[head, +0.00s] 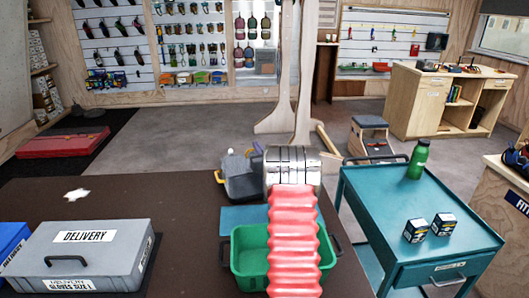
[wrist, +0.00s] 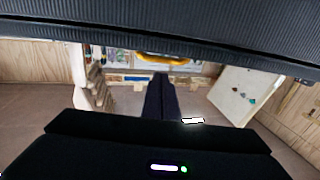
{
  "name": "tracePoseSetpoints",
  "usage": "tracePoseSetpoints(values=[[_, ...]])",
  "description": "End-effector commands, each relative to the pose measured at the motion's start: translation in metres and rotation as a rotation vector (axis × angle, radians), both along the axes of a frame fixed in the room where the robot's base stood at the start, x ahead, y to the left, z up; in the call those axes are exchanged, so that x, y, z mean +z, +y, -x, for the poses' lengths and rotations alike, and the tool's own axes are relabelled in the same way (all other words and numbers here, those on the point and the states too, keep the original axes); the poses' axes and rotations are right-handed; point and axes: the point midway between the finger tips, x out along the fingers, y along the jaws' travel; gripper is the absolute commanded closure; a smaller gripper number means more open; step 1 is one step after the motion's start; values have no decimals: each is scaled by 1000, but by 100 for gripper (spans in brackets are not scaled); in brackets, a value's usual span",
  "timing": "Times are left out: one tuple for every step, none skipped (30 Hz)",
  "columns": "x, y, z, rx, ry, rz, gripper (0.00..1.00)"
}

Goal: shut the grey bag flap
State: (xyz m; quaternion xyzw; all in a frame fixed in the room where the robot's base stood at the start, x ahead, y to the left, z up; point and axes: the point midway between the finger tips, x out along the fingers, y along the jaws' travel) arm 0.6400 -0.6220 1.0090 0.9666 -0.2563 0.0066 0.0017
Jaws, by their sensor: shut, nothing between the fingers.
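A grey bag (head: 243,185) stands at the far edge of the dark brown table in the head view, just left of my silver wrist section. A lighter grey part, apparently its flap (head: 236,163), rises at its top; how far it stands open is too small to tell. My arm hides the bag's right side. My gripper (wrist: 162,80) shows in the wrist view with its dark fingers together and empty. In the head view my arm hides the gripper. A dark ribbed surface (wrist: 160,28) fills the top of the wrist view; I cannot tell what it is.
A green crate (head: 249,262) sits at the table's near side, partly behind my arm. A grey delivery case (head: 85,262) lies at left. A teal cart (head: 385,207) with a green bottle (head: 418,158) and two small boxes stands at right. The table's middle left is mostly clear.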

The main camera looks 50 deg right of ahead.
Motion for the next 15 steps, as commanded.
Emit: tracePoseSetpoints(values=[[8,1,0,1,-2,3,100],[12,2,0,1,-1,3,100],[18,3,0,2,-2,3,100],[23,4,0,3,-2,3,100],[28,5,0,4,-3,3,100],[27,7,5,3,0,0,100],[26,9,8,3,1,-2,100],[26,11,12,3,1,0,100],[27,14,16,3,1,0,100],[27,16,19,3,1,0,100],[27,17,23,3,1,0,100],[27,20,27,3,1,0,100],[27,22,31,3,1,0,100],[28,23,34,3,0,0,100],[28,26,39,3,0,0,100]])
